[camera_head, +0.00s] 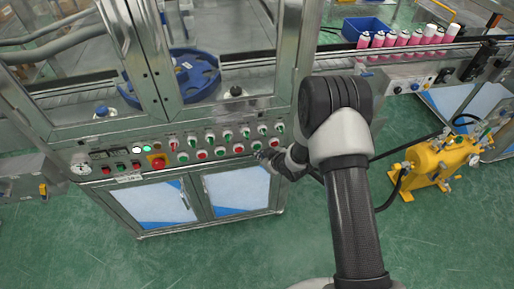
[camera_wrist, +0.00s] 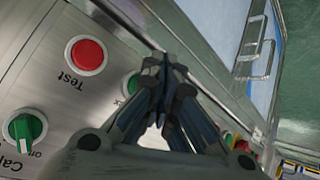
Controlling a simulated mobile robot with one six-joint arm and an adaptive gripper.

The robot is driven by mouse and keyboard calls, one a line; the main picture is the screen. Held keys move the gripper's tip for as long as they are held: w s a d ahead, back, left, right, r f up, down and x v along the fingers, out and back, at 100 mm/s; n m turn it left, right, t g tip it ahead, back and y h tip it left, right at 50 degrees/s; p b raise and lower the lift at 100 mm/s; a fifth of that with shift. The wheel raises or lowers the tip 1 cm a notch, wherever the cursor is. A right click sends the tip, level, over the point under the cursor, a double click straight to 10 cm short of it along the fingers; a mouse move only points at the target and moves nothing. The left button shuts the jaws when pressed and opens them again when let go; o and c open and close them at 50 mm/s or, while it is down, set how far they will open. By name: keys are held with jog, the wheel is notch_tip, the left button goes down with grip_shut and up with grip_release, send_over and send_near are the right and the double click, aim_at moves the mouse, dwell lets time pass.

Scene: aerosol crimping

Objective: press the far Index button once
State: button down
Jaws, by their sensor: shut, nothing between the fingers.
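The control panel (camera_head: 130,172) of the crimping machine carries a row of selector switches above a row of red and green buttons. No Index label is legible, so I cannot tell which button is the Index button. My gripper (camera_head: 264,156) is at the right end of the lower row, close to the panel. In the wrist view my gripper (camera_wrist: 168,66) has its fingertips together and empty. A green button (camera_wrist: 131,84) is partly hidden behind the fingers. A red button (camera_wrist: 87,55) labelled Test and a green selector switch (camera_wrist: 25,128) are left of them. Contact cannot be told.
A yellow pump unit (camera_head: 436,163) stands at right on the green floor. Pink cans (camera_head: 402,38) line the conveyor behind. Floor in front is clear.

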jog(key=shift+s+d, duration=0.25)
jog(key=shift+s, duration=0.5)
jog(key=shift+s+d, duration=0.2)
jog(key=shift+s, duration=0.6)
jog(key=shift+s+d, duration=0.25)
jog(key=shift+s, duration=0.5)
